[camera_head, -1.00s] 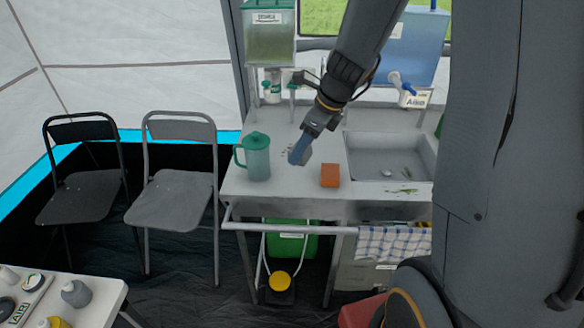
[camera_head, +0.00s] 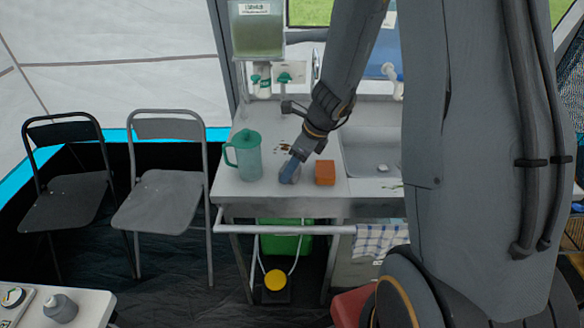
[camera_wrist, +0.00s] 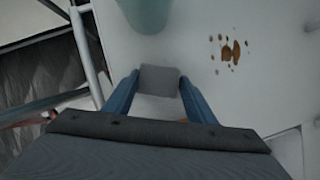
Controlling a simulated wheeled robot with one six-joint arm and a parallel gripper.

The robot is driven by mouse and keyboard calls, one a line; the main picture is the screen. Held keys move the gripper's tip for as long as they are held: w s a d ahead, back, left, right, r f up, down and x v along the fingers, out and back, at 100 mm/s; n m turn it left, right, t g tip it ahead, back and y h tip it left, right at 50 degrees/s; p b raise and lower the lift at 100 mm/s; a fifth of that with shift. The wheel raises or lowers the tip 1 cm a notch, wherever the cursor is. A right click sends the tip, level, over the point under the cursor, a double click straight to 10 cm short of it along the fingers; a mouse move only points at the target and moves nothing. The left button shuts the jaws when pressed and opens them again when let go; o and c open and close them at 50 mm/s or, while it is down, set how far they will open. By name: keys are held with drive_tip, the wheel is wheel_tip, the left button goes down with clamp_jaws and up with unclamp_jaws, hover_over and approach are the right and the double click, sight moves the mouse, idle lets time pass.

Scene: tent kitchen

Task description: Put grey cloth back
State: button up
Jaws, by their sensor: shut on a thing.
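My gripper (camera_head: 290,174) is low over the white counter, between the green pitcher and the orange block. Its blue fingers (camera_wrist: 160,92) are shut on the grey cloth (camera_wrist: 160,79), which shows as a small grey piece between the fingertips in the wrist view. In the head view the cloth is mostly hidden by the fingers. I cannot tell whether the cloth touches the counter.
The green pitcher (camera_head: 247,160) stands left of my gripper, the orange block (camera_head: 325,173) right of it. Brown spots (camera_wrist: 231,52) mark the counter. The sink (camera_head: 370,152) is further right. A rail (camera_head: 285,228) runs along the front, with a checked towel (camera_head: 378,241).

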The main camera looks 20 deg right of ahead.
drive_tip(key=shift+f, duration=0.15)
drive_tip(key=o, duration=1)
drive_tip(key=shift+r, duration=0.3)
drive_tip(key=p+v, duration=0.1)
drive_tip(key=v, duration=1.1)
drive_tip(key=s+a+n+h, duration=0.1)
drive_tip(key=s+a+n, duration=0.1)
drive_tip(key=s+n, duration=0.5)
drive_tip(key=s+a+n+g+h, duration=0.1)
drive_tip(key=s+n, duration=0.6)
drive_tip(key=n, duration=1.2)
drive_tip(key=shift+a+f+g+h, duration=0.3)
drive_tip(key=shift+a+f+h, duration=0.15)
drive_tip(key=shift+h, duration=0.35)
